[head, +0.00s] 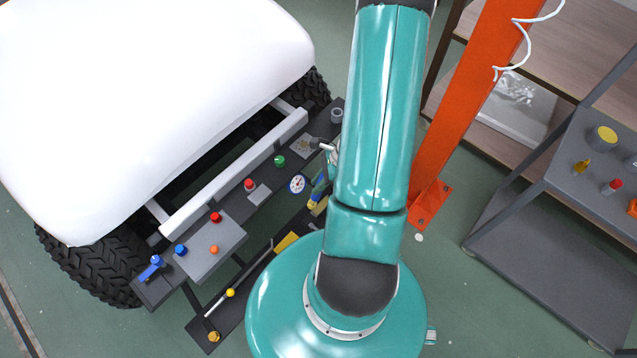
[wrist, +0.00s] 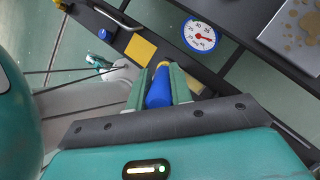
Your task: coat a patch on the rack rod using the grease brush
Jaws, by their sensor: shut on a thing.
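My gripper (wrist: 159,90) is shut on a blue piece with a yellow band, which I take to be the grease brush (wrist: 159,92). It lies between the two green fingers. The brush's tip and any bristles are not clear. In the head view my gripper is small and mostly hidden by my arm; the blue and yellow brush (head: 318,188) shows just left of the arm, beside the dial gauge. A thin pale rod (head: 217,303) lies on the low dark shelf; I cannot tell if it is the rack rod. No grease patch is clear.
The dial gauge (head: 297,184) and a bar with coloured knobs (head: 249,184) run along the cart's front. A yellow pad (head: 286,242) sits on the low shelf. An orange post (head: 462,110) and a grey rack (head: 560,265) stand at right. Green floor (head: 450,310) lies between.

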